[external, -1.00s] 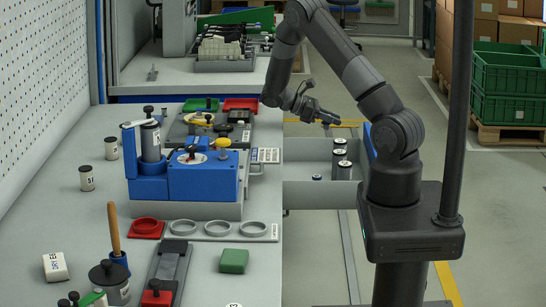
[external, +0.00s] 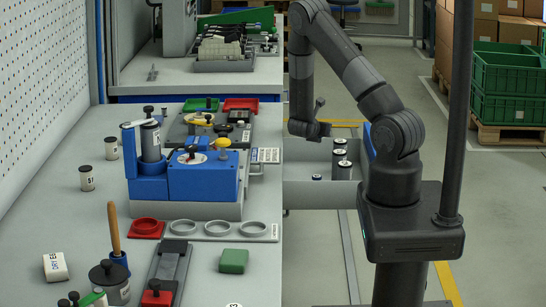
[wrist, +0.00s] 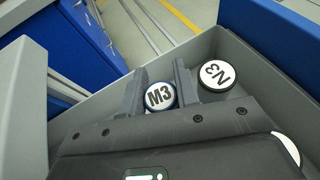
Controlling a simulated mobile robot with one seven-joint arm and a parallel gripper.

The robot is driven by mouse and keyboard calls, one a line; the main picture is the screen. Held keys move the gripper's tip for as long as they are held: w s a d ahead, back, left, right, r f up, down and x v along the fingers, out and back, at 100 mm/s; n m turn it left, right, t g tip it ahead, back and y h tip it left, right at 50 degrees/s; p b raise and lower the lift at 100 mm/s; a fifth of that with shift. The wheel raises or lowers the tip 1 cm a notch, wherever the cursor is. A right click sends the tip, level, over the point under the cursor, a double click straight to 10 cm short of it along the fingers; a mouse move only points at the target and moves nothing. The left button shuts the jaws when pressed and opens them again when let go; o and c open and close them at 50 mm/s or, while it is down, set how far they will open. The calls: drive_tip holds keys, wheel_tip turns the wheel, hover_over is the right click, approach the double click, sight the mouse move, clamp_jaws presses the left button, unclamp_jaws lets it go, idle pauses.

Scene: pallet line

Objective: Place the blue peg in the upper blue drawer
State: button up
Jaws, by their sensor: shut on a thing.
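The blue peg (wrist: 160,96), with a blue-rimmed white end marked M3, is between the fingers of my gripper (wrist: 160,88) in the wrist view. My gripper is shut on it. In the external view my gripper (external: 319,131) is at the far end of the open grey-walled drawer (external: 300,196); its fingertips and the held peg cannot be made out there. The drawer's blue front (external: 370,141) shows beside my arm, and also in the wrist view (wrist: 290,35). Whether this is the upper drawer I cannot tell.
Several dark pegs (external: 340,154) and a low blue-rimmed one (external: 316,177) are in the drawer. The workbench (external: 60,215) with a blue fixture (external: 205,181) is left of it.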

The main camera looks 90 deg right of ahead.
sight(316, 173)
drive_tip(key=shift+n+t, duration=0.6)
drive_tip(key=shift+t, duration=0.1)
drive_tip(key=shift+w+f, duration=0.15)
drive_tip(key=shift+f, duration=1.75)
drive_tip(key=shift+w+f, duration=0.2)
drive_tip(key=shift+f, duration=1.65)
drive_tip(key=shift+w+f, duration=0.15)
drive_tip(key=shift+f, duration=1.75)
drive_tip(key=shift+f, duration=0.15)
drive_tip(key=o, duration=1)
drive_tip(key=shift+w+a+r, duration=0.1)
drive_tip(key=shift+a+r, duration=0.1)
drive_tip(key=shift+r, duration=0.05)
drive_tip(key=v, duration=0.5)
wheel_tip(316, 173, up, 7)
drive_tip(key=shift+d+f, duration=0.2)
